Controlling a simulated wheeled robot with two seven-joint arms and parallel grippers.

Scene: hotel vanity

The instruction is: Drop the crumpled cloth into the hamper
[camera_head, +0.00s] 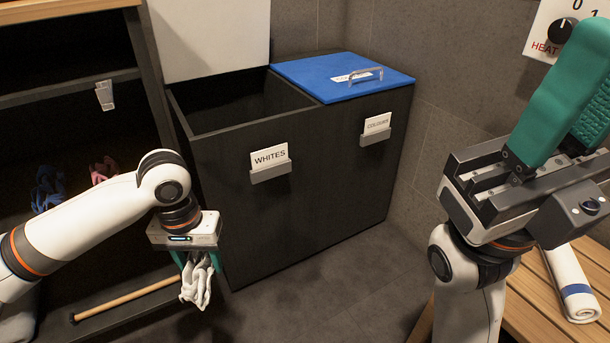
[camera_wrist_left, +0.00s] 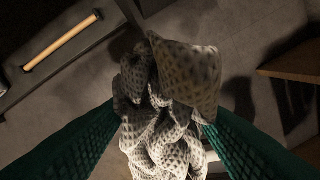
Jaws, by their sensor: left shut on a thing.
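The crumpled cloth (camera_head: 197,283) is pale grey with a dark pattern. It hangs in folds from my left gripper (camera_head: 196,262), which is shut on it and points down. The cloth (camera_wrist_left: 165,120) fills the middle of the left wrist view between the green fingers. The dark hamper (camera_head: 310,195) stands behind and right of the gripper. Its left compartment, labelled WHITES (camera_head: 269,160), is open; its floor is hidden. Its right compartment, labelled COLOURS (camera_head: 377,125), is covered by a blue lid (camera_head: 340,75). My right gripper (camera_head: 575,90) is raised at the right, its opening unclear.
A dark shelf unit (camera_head: 75,90) with blue (camera_head: 47,188) and pink cloths (camera_head: 103,170) stands at the left. A wooden rod (camera_head: 125,300) lies low there. A slatted bench (camera_head: 540,300) with a rolled towel (camera_head: 568,280) is at the right. Floor before the hamper is clear.

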